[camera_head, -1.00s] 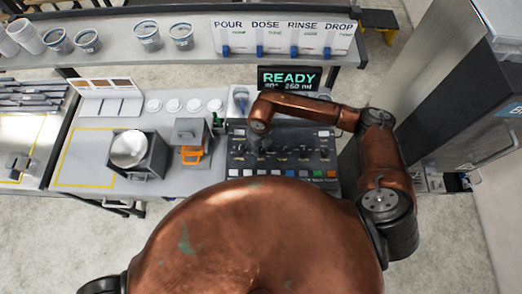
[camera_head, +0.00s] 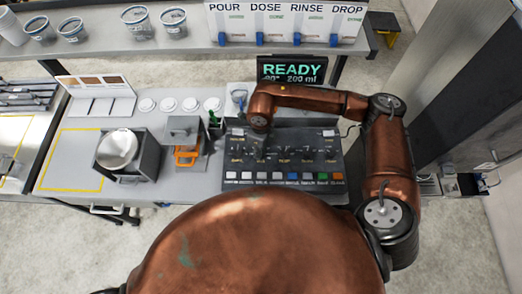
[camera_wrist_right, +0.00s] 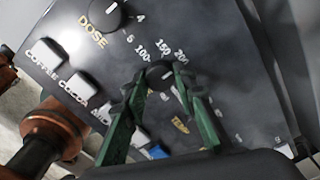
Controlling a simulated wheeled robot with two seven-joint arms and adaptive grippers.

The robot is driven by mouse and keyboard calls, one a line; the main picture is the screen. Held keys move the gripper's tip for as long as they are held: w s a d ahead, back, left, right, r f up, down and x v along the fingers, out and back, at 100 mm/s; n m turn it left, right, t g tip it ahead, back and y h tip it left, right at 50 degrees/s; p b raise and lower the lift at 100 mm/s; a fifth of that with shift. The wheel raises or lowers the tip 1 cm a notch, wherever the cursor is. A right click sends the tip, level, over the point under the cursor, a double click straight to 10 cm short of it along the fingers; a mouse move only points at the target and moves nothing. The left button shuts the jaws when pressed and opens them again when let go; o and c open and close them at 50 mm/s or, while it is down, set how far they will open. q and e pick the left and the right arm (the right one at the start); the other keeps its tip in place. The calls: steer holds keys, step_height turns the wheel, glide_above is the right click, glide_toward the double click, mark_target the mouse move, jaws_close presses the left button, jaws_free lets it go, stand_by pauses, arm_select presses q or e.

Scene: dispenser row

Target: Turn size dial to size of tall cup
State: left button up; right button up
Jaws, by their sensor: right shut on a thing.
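The size dial (camera_wrist_right: 160,73) is a small dark knob on the sloping control panel (camera_head: 300,160), with 100, 150 and 200 printed around it in the right wrist view. My right gripper (camera_wrist_right: 162,86) is shut on this dial, with a green finger on each side. In the head view my wrist hides the fingertips. The screen (camera_head: 292,71) reads READY, with 200 ml below. Several cups stand on the back shelf; the far-left white one (camera_head: 11,28) looks tallest, but its size marking cannot be read. My left gripper is not in view.
The dose dial (camera_wrist_right: 105,14) sits beside the size dial. Pale buttons (camera_wrist_right: 82,88) line the panel's edge. Left of the panel are an orange-handled device (camera_head: 186,140) and a box with a round metal bowl (camera_head: 118,150). A grey cabinet (camera_head: 440,80) stands at the right.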

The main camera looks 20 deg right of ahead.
stand_by(0.4)
steer(key=o, duration=1.2)
steer(key=shift+c, duration=0.2)
step_height(320, 180, up, 12)
